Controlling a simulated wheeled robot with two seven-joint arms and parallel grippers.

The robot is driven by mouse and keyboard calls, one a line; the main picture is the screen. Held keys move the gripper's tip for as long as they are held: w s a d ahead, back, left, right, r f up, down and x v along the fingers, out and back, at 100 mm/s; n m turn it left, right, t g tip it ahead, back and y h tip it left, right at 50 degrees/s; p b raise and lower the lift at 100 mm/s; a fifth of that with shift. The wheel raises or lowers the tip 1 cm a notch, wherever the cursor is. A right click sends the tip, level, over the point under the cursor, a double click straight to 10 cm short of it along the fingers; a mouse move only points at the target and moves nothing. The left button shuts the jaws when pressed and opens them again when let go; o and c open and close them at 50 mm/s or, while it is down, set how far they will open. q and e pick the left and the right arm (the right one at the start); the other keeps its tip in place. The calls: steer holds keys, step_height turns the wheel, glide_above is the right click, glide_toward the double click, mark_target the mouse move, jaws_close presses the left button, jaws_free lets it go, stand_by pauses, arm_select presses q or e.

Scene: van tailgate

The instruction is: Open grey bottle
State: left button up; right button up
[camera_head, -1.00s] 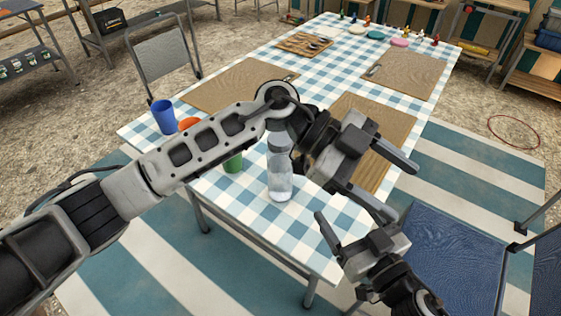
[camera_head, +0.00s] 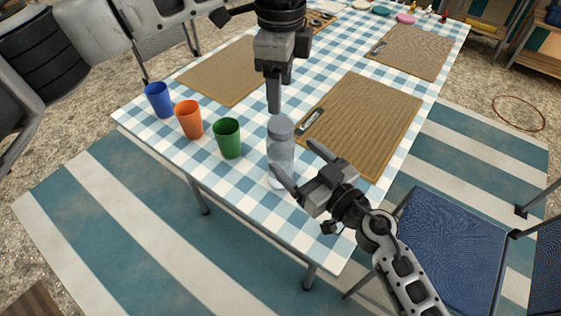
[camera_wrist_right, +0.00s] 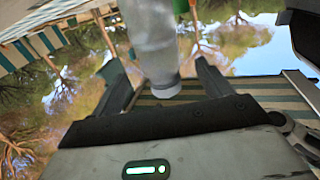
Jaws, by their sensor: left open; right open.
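The grey bottle (camera_head: 281,152), clear with a greyish top, stands upright near the front edge of the checked table (camera_head: 240,180). My left gripper (camera_head: 280,98) points down just above the bottle's top, open and seen nearly edge-on. My right gripper (camera_head: 294,160) is open at the bottle's side, with its fingers reaching around the body. In the right wrist view the bottle (camera_wrist_right: 155,45) appears between the two spread fingers of the right gripper (camera_wrist_right: 165,75); I cannot tell whether they touch it. Part of the bottle's lower body is hidden by a right finger.
Blue (camera_head: 158,99), orange (camera_head: 189,119) and green (camera_head: 228,138) cups stand left of the bottle. A blue chair (camera_head: 450,235) stands at the right.

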mark_target(275, 138)
steer(key=x, duration=0.8)
steer(key=shift+d, duration=0.1)
